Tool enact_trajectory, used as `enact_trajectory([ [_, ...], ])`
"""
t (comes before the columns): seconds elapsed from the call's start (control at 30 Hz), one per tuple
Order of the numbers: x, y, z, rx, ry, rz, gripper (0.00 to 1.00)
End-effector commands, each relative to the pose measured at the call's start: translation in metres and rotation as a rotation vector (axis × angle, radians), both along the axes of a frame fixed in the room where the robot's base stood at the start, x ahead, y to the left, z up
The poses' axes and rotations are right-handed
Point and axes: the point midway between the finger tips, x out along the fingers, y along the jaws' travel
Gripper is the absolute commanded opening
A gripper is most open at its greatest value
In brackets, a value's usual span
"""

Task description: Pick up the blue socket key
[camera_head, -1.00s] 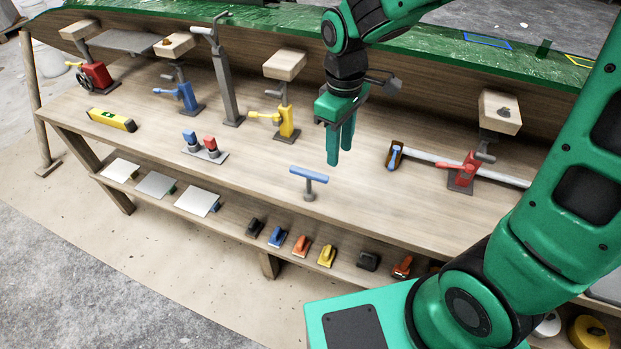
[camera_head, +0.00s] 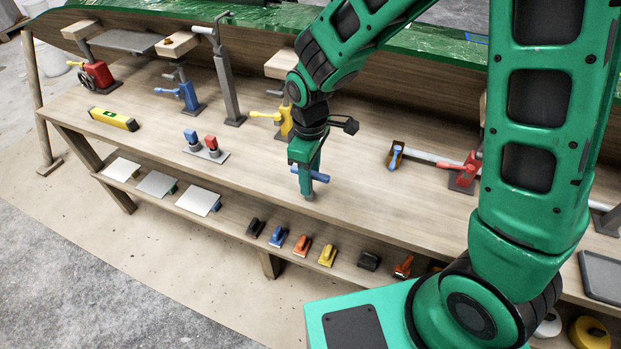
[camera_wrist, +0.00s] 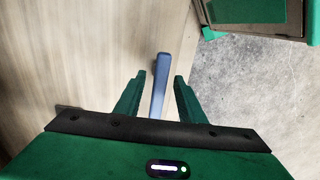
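The blue socket key (camera_head: 321,177) stands upright on the bench top near its front edge, its blue crossbar level on a grey stem and foot. My gripper (camera_head: 307,180) has come down over it, and the crossbar shows on both sides of the fingers in the head view. In the wrist view, the key's blue bar (camera_wrist: 160,82) lies lengthwise between the two green fingers of my gripper (camera_wrist: 159,92). The fingers are apart, with a visible gap on each side of the bar. The key's stem is hidden in the wrist view.
A plate with blue and red pieces (camera_head: 206,152) stands left on the bench, and a yellow level (camera_head: 113,119) lies farther left. Behind stand a yellow clamp post (camera_head: 285,119) and a grey post (camera_head: 228,90). Several small coloured blocks lie on the lower shelf.

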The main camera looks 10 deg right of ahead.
Motion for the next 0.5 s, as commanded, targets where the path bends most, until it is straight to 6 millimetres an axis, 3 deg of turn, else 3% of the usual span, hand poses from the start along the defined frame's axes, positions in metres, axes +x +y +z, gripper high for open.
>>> enact_trajectory([
  [0.2,0.000,-0.001,-0.025,-0.001,0.002,0.000,0.36],
  [0.5,0.001,0.000,-0.028,-0.001,-0.001,-0.001,0.36],
])
